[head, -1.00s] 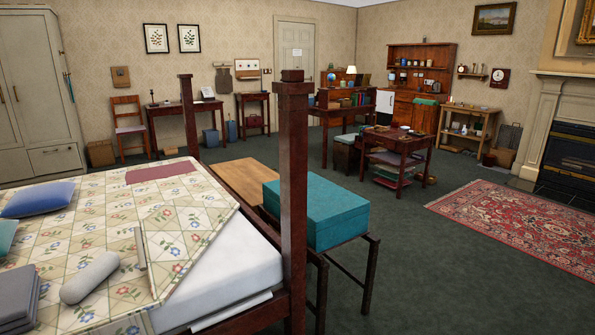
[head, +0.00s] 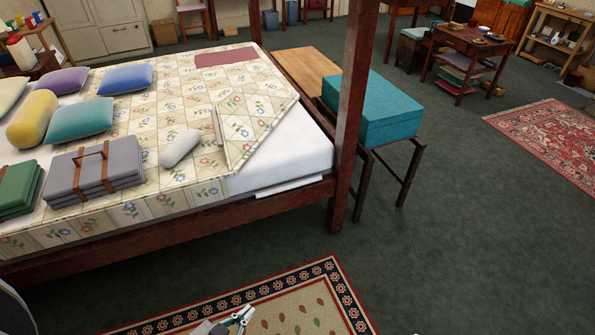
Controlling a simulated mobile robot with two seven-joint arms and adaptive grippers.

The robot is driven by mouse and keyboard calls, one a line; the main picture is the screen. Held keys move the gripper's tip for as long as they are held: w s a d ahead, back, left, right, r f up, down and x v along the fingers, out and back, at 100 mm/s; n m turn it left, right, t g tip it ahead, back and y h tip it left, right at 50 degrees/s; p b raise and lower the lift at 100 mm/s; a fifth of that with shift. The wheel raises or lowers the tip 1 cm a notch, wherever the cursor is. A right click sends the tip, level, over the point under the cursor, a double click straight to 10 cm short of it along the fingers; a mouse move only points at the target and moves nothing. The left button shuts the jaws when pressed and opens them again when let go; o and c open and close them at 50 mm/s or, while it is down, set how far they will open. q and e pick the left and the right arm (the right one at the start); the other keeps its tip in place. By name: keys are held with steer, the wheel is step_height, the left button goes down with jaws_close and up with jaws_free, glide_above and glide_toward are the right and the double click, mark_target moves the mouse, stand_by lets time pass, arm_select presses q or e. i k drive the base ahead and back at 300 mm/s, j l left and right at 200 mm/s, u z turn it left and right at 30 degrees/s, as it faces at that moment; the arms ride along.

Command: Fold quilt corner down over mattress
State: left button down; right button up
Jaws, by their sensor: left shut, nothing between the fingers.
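The floral patchwork quilt (head: 190,95) covers most of the bed. Its corner at the foot end lies turned back on top of the quilt as a flap (head: 247,122), with a slanting fold edge. The white mattress (head: 285,152) is bare at that corner. A grey bolster (head: 180,148) lies on the quilt beside the flap, apart from it. My left gripper (head: 243,317) shows at the bottom edge, shut and empty, over the patterned rug and well away from the quilt. My right gripper is not in view.
A dark wooden bedpost (head: 353,110) rises at the bed's corner. A teal box (head: 375,108) sits on a rack beyond it. Grey folded bedding (head: 95,172) and several cushions lie on the bed. A floral-bordered rug (head: 290,300) lies in front.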

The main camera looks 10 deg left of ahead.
mark_target(240, 118)
steer(key=i+j, duration=0.15)
steer(key=i, duration=0.2)
steer(key=i+j, duration=0.15)
steer(key=i, duration=0.2)
steer(key=i+j+u, duration=0.1)
steer(key=i, duration=0.3)
